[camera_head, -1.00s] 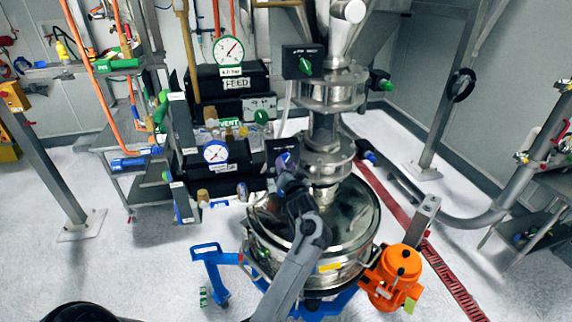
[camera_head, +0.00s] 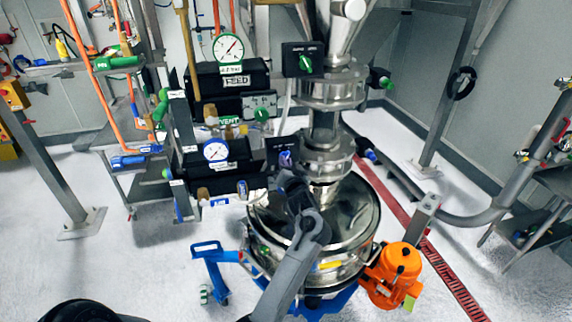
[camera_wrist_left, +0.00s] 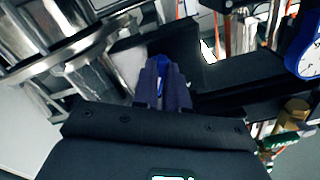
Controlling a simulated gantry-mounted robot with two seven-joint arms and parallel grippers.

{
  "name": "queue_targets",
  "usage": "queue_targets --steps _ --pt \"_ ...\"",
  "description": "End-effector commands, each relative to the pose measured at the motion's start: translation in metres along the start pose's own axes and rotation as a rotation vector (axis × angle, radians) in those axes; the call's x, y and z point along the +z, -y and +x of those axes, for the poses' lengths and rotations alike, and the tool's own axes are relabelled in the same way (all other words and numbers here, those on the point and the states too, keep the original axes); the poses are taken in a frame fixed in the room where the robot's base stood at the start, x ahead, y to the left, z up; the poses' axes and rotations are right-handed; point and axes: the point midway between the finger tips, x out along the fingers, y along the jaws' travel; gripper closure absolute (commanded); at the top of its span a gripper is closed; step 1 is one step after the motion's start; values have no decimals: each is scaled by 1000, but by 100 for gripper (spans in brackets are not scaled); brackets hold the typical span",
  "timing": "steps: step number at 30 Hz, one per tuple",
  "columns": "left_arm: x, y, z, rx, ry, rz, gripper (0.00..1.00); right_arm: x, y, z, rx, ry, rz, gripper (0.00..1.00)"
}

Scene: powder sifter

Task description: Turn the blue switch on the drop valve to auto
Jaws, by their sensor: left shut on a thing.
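The blue switch (camera_head: 286,158) sits on a small black box (camera_head: 271,152) beside the lower steel valve body (camera_head: 327,160). In the left wrist view the blue switch (camera_wrist_left: 159,62) shows only in part, between and behind the fingertips. My left gripper (camera_head: 285,169) reaches up to the box front, and in the wrist view its dark fingers (camera_wrist_left: 164,82) are shut on the switch. The fingers hide most of the switch, and I cannot read which mark it points to. My right gripper is not in view.
A steel vessel (camera_head: 362,215) stands below my left arm, with an orange motor (camera_head: 394,275) at its right. A second black box with a green switch (camera_head: 304,62) is above. Gauges (camera_head: 228,48) and black panels are at the left. Open floor (camera_head: 140,270) lies front left.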

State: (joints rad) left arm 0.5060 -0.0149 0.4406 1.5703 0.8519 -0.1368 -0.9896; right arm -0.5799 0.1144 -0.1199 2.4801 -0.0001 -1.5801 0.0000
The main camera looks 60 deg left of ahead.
Motion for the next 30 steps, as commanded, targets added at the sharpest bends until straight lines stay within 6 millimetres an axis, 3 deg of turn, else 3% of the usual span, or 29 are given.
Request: queue_targets --steps 8,30 --pt "2 -2 0 0 1 -137 100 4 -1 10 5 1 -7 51" --pt "1 -6 0 0 0 -800 100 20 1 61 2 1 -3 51"
